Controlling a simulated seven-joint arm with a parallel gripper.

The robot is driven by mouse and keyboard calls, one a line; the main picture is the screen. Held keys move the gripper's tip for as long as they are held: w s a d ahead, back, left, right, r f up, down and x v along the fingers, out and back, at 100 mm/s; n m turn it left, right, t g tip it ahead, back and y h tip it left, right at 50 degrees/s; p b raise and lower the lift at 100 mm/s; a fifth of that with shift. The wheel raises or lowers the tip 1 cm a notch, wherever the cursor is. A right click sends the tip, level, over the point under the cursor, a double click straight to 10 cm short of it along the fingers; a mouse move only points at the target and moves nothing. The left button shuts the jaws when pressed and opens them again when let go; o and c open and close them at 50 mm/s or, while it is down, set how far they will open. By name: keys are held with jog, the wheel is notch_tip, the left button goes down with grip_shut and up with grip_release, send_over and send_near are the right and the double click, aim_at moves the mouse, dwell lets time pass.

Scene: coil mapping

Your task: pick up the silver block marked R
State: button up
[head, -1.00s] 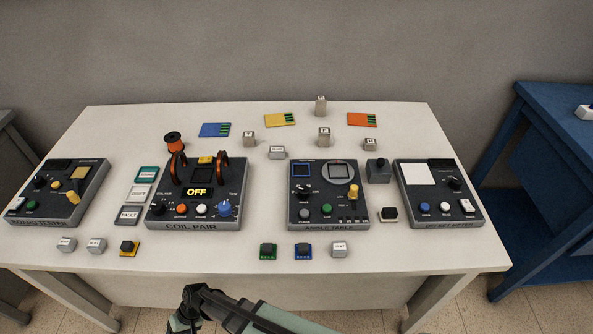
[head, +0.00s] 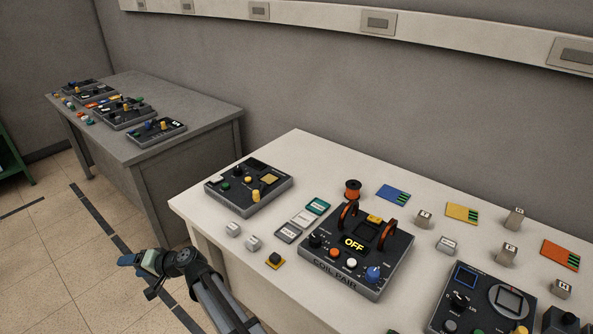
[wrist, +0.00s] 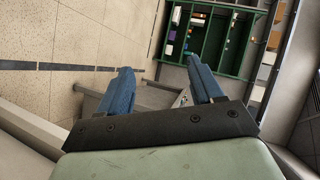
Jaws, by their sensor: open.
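Several silver blocks with small dark letters stand on the white table. One (head: 424,219) is behind the coil pair, one (head: 515,218) is farther right, one (head: 508,255) is in front of that, and one (head: 561,288) is near the right edge. The letters are too small for me to tell which is R. My gripper (head: 132,260) is off the table's front left side, over the floor and away from these blocks. The wrist view shows its blue fingers (wrist: 160,88) spread apart with nothing between them.
The coil pair box (head: 357,285) reads OFF. A second control box (head: 248,188) stands at the left end. Blue (head: 392,193), yellow (head: 461,213) and orange (head: 559,255) cards lie behind. A grey table (head: 185,115) with more devices is at the left. A green shelf (wrist: 212,45) shows in the wrist view.

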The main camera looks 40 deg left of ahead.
jog(key=w+a+r+n+y, duration=0.15)
jog(key=w+a+r, duration=0.25)
jog(key=r, duration=0.5)
jog(key=w+d+n+t, duration=0.1)
jog(key=w+d, duration=0.2)
jog(key=w, duration=0.9)
jog(key=w+d+r+n+t+h, duration=0.1)
jog(key=w+d+n, duration=0.1)
jog(key=w, duration=1)
jog(key=w+d+r+n+t+h, duration=0.1)
jog(key=w+d, duration=0.4)
jog(key=w, duration=0.7)
jog(key=shift+w+d+t, duration=0.1)
jog(key=shift+w+t, duration=0.05)
jog(key=shift+t, duration=0.35)
jog(key=w+d+n+t+h, duration=0.3)
jog(key=w+d, duration=2.8)
jog(key=w, duration=0.2)
notch_tip(320, 180, up, 3)
jog(key=h, duration=0.4)
send_over(505, 223)
jog(key=d, duration=0.6)
jog(key=shift+n, duration=0.35)
jog(key=x, duration=1.3)
jog(key=shift+w+d+f, duration=0.2)
jog(key=shift+w+d, duration=0.05)
jog(key=shift+w, duration=0.1)
